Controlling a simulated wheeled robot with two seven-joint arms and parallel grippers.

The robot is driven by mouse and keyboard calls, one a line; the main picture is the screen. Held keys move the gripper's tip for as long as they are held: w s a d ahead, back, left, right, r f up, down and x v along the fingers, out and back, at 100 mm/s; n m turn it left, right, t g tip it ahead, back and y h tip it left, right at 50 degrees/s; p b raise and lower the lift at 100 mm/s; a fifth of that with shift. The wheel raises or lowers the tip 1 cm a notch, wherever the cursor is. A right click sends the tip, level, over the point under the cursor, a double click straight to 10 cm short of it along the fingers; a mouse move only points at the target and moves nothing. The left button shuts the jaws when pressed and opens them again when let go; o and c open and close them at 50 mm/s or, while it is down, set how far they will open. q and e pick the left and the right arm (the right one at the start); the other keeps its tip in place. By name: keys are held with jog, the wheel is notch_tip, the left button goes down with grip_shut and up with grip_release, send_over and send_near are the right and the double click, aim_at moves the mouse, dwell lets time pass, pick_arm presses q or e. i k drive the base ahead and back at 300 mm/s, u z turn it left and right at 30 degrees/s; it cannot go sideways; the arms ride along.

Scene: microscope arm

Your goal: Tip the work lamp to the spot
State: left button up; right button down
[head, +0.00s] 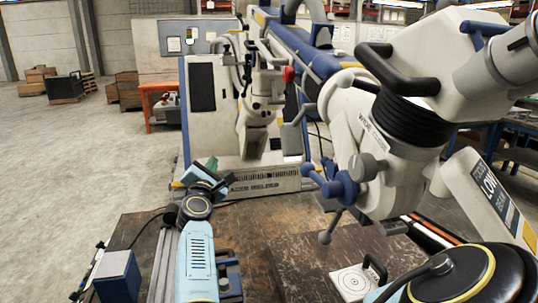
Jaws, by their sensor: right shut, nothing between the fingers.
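The work lamp is not clearly told apart; the large cream jointed head (395,150) with black bellows and a black handle fills the upper right. It tilts over the bench and carries blue knobs (343,186). A small white plate with a round mark (352,283) lies on the bench below it. My right arm (490,275) comes in at the lower right; its gripper is largely hidden below the head, shut and empty.
The dark worn bench top (290,235) is mostly clear between my arms. A blue box (118,277) is at its left edge. A large cream machine (212,110) stands behind the bench. Wooden crates (125,90) stand far off on the open floor.

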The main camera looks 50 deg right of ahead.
aim_at(291, 136)
jog(key=u, duration=0.9)
jog(key=k, duration=1.2)
jog(key=u, duration=0.95)
jog(key=i, duration=0.85)
jog(key=z, duration=0.35)
jog(key=i, duration=2)
jog(key=z, duration=1.05)
jog(key=i, duration=1.65)
jog(key=z, duration=2.45)
jog(key=i, duration=1.45)
jog(key=z, duration=0.8)
jog(key=i, duration=0.3)
jog(key=z, duration=0.4)
